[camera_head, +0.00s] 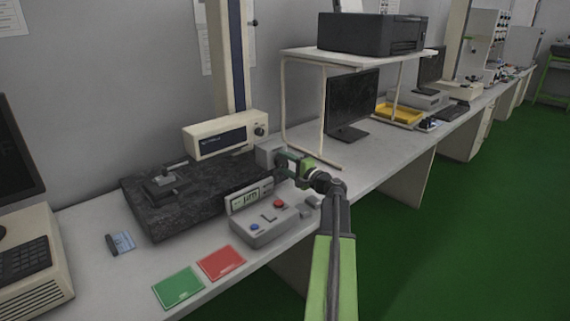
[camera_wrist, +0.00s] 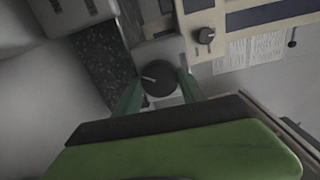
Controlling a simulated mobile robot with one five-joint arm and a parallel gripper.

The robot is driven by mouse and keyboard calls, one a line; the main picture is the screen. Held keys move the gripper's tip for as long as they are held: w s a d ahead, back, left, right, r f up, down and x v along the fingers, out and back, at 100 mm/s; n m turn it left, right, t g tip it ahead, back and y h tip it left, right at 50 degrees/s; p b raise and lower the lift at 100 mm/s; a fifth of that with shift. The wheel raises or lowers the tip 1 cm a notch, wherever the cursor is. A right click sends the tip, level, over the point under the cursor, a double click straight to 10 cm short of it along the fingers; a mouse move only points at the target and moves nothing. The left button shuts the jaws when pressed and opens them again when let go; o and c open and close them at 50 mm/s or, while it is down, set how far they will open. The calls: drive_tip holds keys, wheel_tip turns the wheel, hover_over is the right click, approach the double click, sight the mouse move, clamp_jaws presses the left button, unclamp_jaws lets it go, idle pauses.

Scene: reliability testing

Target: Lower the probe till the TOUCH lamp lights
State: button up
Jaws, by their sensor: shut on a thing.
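My gripper (camera_head: 283,164) is shut on a dark round knob on the side of a small grey box (camera_head: 266,154) at the right end of the granite plate. In the wrist view the knob (camera_wrist: 160,77), with a white line on its face, sits between the green fingers. A tall column (camera_head: 232,55) carries a beige head (camera_head: 222,138) with a dark blue panel and a small black knob. A grey control box (camera_head: 268,222) has a small display reading "µm", a red button and a blue button. I cannot make out the probe tip or a lit TOUCH lamp.
A dark granite plate (camera_head: 190,220) bears a small dark stepped block (camera_head: 168,184). A green card (camera_head: 178,287) and a red card (camera_head: 221,263) lie at the bench's front edge. A white-topped shelf (camera_head: 300,55) with a printer stands behind my gripper, beside a monitor (camera_head: 352,102).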

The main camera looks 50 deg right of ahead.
drive_tip(key=shift+m, duration=1.2)
drive_tip(key=o, duration=1.4)
drive_tip(key=shift+c, duration=0.2)
drive_tip(key=shift+s, duration=0.1)
drive_tip(key=s+a, duration=0.1)
drive_tip(key=s, duration=1.6)
drive_tip(key=shift+a, duration=0.15)
